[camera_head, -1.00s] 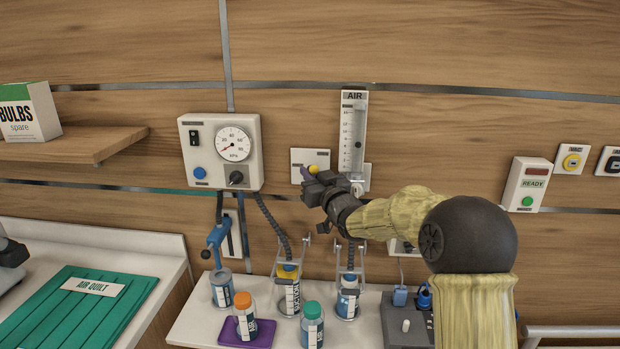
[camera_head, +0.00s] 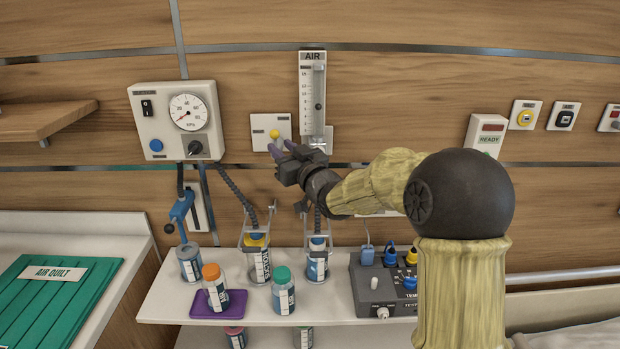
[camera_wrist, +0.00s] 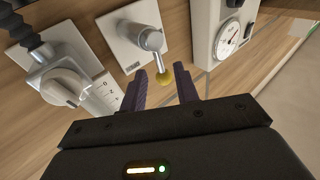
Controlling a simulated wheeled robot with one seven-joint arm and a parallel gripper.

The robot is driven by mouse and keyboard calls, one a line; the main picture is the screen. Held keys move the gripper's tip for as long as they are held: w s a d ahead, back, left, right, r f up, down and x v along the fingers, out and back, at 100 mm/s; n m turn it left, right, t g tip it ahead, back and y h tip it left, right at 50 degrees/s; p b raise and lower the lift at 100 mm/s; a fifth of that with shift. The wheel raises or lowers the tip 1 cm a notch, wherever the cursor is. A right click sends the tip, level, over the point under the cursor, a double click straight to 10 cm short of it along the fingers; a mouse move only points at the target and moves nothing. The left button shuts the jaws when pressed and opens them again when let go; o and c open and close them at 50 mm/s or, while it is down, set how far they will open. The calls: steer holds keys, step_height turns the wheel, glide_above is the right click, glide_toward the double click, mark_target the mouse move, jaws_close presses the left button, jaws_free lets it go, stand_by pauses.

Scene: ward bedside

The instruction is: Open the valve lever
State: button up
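The valve lever (camera_wrist: 150,41) is a metal arm with a yellow ball knob (camera_wrist: 165,79) on a white wall plate (camera_wrist: 113,40). In the head view the knob (camera_head: 275,134) shows on the plate (camera_head: 258,122), left of the AIR flow meter. My gripper (camera_head: 281,147) is just below the knob in that view and hides part of the lever. In the wrist view my gripper (camera_wrist: 160,84) is open, with its two purple fingers apart. The knob appears between the fingertips, nearer the right one; I cannot tell whether they touch it.
The AIR flow meter (camera_head: 312,95) stands close right of the plate. A gauge box (camera_head: 178,120) is on its left. Below, a shelf (camera_head: 165,308) holds jars, bottles and a control box (camera_head: 385,283). The wall above the plate is clear.

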steer(key=b+v, duration=0.2)
steer(key=v, duration=0.9)
steer(key=shift+s+d, duration=0.15)
steer(key=shift+s, duration=0.15)
steer(key=s+d+f+m+g+h+p, duration=0.45)
steer(key=d+f+h, duration=0.4)
steer(key=f, duration=0.25)
steer(key=s+d+f+m+g+h+p, duration=0.1)
steer(key=s+f+g, duration=0.2)
steer(key=s, duration=0.6)
steer(key=s+d+f+g+h+p, duration=0.1)
steer(key=s+f+g, duration=0.3)
steer(key=s, duration=0.6)
steer(key=shift+s+d+f+m+g, duration=0.2)
steer(key=shift+d+f+m+g, duration=0.25)
steer(key=shift+g, duration=0.8)
steer(key=shift+r, duration=0.15)
